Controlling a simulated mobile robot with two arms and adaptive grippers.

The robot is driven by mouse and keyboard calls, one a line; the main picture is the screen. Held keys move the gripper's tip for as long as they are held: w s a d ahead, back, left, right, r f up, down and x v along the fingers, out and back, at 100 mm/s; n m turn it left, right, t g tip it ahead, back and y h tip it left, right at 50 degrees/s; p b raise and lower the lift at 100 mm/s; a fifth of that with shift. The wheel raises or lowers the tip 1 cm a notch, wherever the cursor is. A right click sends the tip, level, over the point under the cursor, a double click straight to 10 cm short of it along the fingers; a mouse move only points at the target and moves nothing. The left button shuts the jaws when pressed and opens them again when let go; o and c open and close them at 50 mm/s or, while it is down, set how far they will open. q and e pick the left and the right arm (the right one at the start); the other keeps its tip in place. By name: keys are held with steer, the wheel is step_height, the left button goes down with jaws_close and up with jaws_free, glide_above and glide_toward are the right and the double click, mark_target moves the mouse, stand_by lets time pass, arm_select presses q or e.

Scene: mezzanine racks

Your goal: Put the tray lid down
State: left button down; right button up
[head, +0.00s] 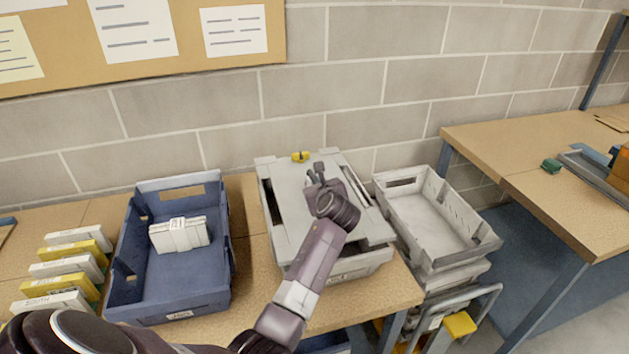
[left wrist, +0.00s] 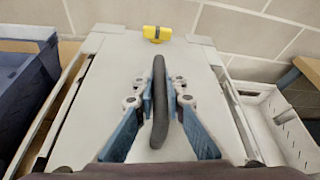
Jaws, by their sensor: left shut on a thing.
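The tray lid (head: 300,215) is a flat pale grey panel over a grey crate (head: 340,268) on the wooden bench. Narrow dark gaps show along the lid's sides; I cannot tell whether it rests on the rim or hangs just above it. My left gripper (head: 318,178) is over the lid's middle. In the left wrist view the left gripper (left wrist: 160,95) has its blue fingers shut on the lid's dark upright handle (left wrist: 159,105). The lid (left wrist: 105,115) fills the middle of that view. A yellow piece (left wrist: 157,33) sits at its far end. My right gripper is not in view.
A blue bin (head: 175,285) holding white packets (head: 179,234) stands left of the crate. Several yellow and white boxes (head: 68,268) lie farther left. An empty grey tray (head: 430,220) stands close on the right, on a stack. A brick wall (head: 360,90) is behind.

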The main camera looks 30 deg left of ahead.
arm_select(q)
steer(key=shift+f, duration=0.35)
steer(key=c, duration=2.4)
jaws_free()
steer(key=shift+f, duration=0.1)
steer(key=o, duration=0.4)
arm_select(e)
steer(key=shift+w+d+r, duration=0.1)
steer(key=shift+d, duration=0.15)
arm_select(q)
steer(key=shift+r, duration=0.25)
steer(key=v, duration=0.7)
steer(key=b+v, duration=0.1)
steer(key=v, duration=0.3)
steer(key=shift+a+r, duration=0.1)
steer(key=shift+r, duration=0.2)
steer(key=shift+s+d+r, duration=0.3)
steer(key=shift+s+d, duration=0.1)
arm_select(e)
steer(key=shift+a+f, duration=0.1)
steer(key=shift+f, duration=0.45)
